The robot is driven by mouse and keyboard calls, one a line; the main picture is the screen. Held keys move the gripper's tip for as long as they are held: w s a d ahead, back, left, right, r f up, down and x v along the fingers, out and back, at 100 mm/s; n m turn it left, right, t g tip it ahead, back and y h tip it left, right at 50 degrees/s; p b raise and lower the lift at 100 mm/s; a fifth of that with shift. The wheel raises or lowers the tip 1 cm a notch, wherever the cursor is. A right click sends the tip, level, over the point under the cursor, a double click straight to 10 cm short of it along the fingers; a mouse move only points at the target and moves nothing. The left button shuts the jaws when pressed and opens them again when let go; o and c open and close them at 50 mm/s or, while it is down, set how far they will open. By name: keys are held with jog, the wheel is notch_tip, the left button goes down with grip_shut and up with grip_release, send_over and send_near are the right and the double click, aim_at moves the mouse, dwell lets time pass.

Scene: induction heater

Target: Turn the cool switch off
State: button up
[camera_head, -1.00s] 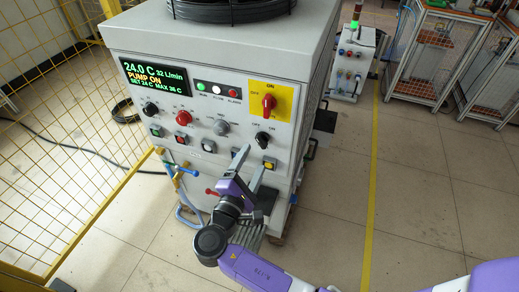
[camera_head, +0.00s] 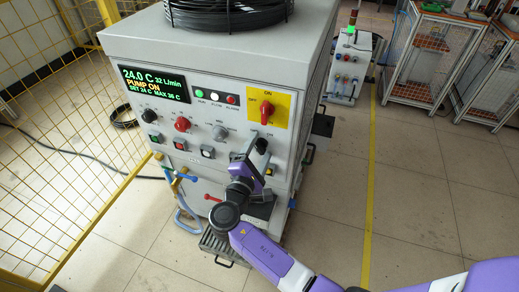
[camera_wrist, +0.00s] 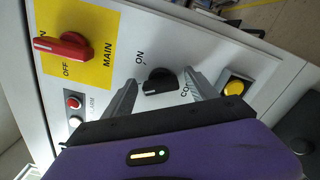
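The cool switch, a black rotary knob (camera_wrist: 160,82), sits on the white panel beside an "ON" mark and partly covered lettering starting "CO". It also shows in the head view (camera_head: 261,145), at the panel's lower right below the red main switch. My gripper (camera_wrist: 162,79) is open in front of the panel, with one finger on each side of the knob. Gaps seem to remain between the fingers and the knob. In the head view my gripper (camera_head: 250,152) hides part of the panel around the knob. I cannot clearly read which way the knob points.
The red main switch (camera_head: 265,107) on its yellow plate is just above. A yellow button (camera_wrist: 238,89) is close to one finger. Other knobs, buttons and a display (camera_head: 153,84) fill the panel's left.

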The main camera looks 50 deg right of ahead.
jog(key=c, duration=1.2)
jog(key=m+b, duration=0.1)
jog(key=b, duration=0.1)
jog(key=shift+f+m+b, duration=0.3)
jog(key=shift+m, duration=0.1)
jog(key=shift+m+b, duration=0.75)
jog(key=shift+m, duration=0.05)
jog(key=shift+r+m, duration=0.2)
jog(key=shift+m, duration=0.2)
jog(key=o, duration=1.4)
jog(key=shift+s+a, duration=0.1)
jog(key=b+v, duration=0.1)
jog(key=v, duration=0.6)
jog(key=shift+s+a, duration=0.1)
jog(key=shift+a, duration=0.2)
